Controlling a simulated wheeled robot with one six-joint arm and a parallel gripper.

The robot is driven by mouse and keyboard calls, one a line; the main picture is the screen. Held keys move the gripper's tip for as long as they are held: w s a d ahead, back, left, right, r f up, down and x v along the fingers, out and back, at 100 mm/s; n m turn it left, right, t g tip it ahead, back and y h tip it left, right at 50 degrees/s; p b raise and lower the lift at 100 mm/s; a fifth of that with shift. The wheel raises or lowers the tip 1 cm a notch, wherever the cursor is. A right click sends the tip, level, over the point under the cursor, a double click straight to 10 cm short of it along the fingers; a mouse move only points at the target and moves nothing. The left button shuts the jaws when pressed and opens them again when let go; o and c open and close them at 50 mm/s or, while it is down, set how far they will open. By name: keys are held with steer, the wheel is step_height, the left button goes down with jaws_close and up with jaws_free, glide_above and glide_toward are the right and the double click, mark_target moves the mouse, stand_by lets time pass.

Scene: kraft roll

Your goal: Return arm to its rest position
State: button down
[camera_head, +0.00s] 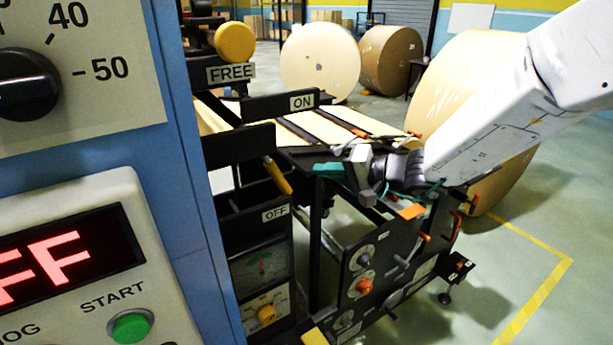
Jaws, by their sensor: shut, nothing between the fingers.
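My white arm reaches in from the upper right of the head view. My gripper (366,182) is at its end, dark and grey, in front of the black machine table. It is shut, with nothing seen between the fingers. It is apart from the lever with the yellow handle (277,175), which lies to its left and points near the OFF label (275,213). The exact gap in depth between gripper and machine cannot be told.
A blue control cabinet (190,200) with a dial, red display and green START button (130,327) fills the left. A black machine panel (385,275) with knobs and levers stands below my gripper. Large paper rolls (320,62) stand behind. Floor at the right is clear.

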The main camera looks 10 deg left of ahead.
steer(key=v, duration=0.8)
steer(key=s+d+f+g+h, duration=0.1)
steer(key=s+d+g+h, duration=0.2)
steer(key=s, duration=0.5)
steer(key=s+d+f+g+h, duration=0.1)
steer(key=s+d+g+h, duration=0.15)
steer(key=s, duration=0.55)
steer(key=s+d+r+t+h, duration=0.1)
steer(key=s+d+r+h, duration=0.1)
steer(key=s+d+h, duration=0.2)
steer(key=s+d+r+m+t+h, duration=0.1)
steer(key=s+d+h, duration=0.4)
steer(key=s+d, duration=0.5)
steer(key=d+r+t, duration=0.1)
steer(key=d, duration=0.7)
steer(key=shift+d, duration=0.2)
steer(key=shift+s+h, duration=0.15)
steer(key=shift+h, duration=0.1)
